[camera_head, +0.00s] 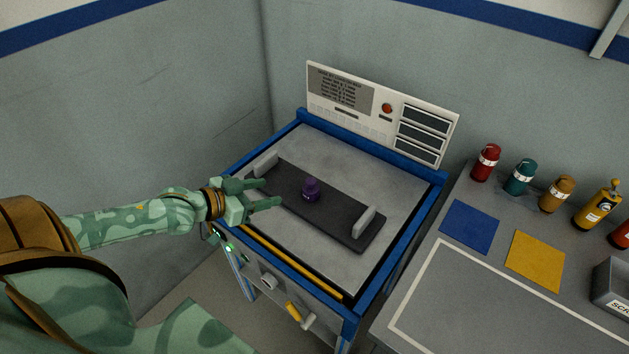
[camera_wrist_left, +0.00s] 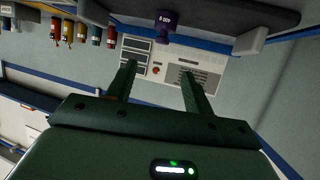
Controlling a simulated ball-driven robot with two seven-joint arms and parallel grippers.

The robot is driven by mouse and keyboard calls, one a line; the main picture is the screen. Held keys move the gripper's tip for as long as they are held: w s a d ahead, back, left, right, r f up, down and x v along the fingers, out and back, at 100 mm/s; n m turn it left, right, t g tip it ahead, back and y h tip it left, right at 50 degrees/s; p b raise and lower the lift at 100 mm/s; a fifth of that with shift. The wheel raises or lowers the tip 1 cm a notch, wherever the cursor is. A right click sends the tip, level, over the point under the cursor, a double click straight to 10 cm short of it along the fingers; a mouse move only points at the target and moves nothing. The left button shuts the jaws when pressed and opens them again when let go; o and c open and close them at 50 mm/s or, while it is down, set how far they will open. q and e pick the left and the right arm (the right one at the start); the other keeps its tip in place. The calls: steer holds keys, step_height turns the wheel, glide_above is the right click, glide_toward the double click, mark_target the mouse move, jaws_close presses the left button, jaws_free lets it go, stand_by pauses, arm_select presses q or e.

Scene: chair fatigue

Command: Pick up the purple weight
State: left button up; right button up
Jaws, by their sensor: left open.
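The purple weight (camera_head: 311,190) is a small dark purple piece with a knob on top. It stands upright on the dark plate (camera_head: 345,232) in the middle of the blue-framed machine. In the left wrist view the weight (camera_wrist_left: 165,24) shows near the top, beyond the fingers and apart from them. My left gripper (camera_head: 272,192) is open and empty, to the left of the weight, over the left part of the dark plate. Its two green fingers show spread in the left wrist view (camera_wrist_left: 158,82). My right gripper is not in view.
Two light grey end stops (camera_head: 364,221) rise from the dark plate. A panel (camera_head: 380,112) with a red button stands behind. On the right, a grey bench (camera_head: 455,305) holds several coloured bottles, a blue square (camera_head: 469,226), a yellow square (camera_head: 535,261) and a grey bin (camera_head: 612,287).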

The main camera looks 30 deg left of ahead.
mark_target(310, 181)
arm_select(q)
steer(key=b+x, duration=0.3)
steer(key=x, duration=0.6)
steer(key=shift+f+b, duration=0.25)
steer(key=shift+b, duration=0.15)
steer(key=shift+w, duration=0.3)
steer(key=b+x, duration=0.2)
steer(key=x, duration=0.3)
steer(key=shift+w+f+b, duration=0.1)
steer(key=shift+w+b, duration=0.25)
steer(key=shift+b, duration=0.05)
steer(key=shift+s+a, duration=0.1)
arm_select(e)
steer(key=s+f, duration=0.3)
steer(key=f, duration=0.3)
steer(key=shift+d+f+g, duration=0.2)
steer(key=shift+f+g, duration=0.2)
arm_select(q)
jaws_close()
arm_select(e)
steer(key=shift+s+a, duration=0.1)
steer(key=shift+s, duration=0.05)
